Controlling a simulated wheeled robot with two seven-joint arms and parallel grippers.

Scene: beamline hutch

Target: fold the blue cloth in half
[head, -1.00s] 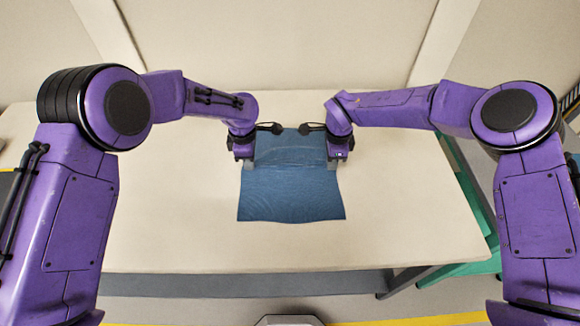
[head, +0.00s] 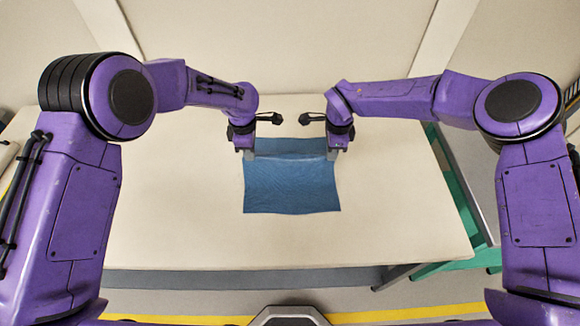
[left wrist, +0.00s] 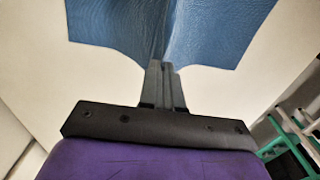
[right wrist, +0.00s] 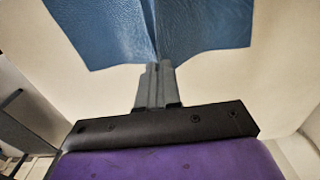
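The blue cloth (head: 290,187) lies on the pale table, its near part spread out towards me. A crosswise ridge or bend runs between my grippers, with a shorter strip of cloth beyond it. My left gripper (head: 251,154) is at the cloth's left side and my right gripper (head: 331,154) is at its right side. In the left wrist view the fingers (left wrist: 163,66) are together on the cloth edge, with a crease running from them. The right wrist view shows the same at the right fingers (right wrist: 156,67). Cloth between the fingertips is hidden.
The pale table (head: 180,200) is clear around the cloth on every side. A wall (head: 280,45) stands behind it. A green frame (head: 455,200) is beside and below the table's right edge.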

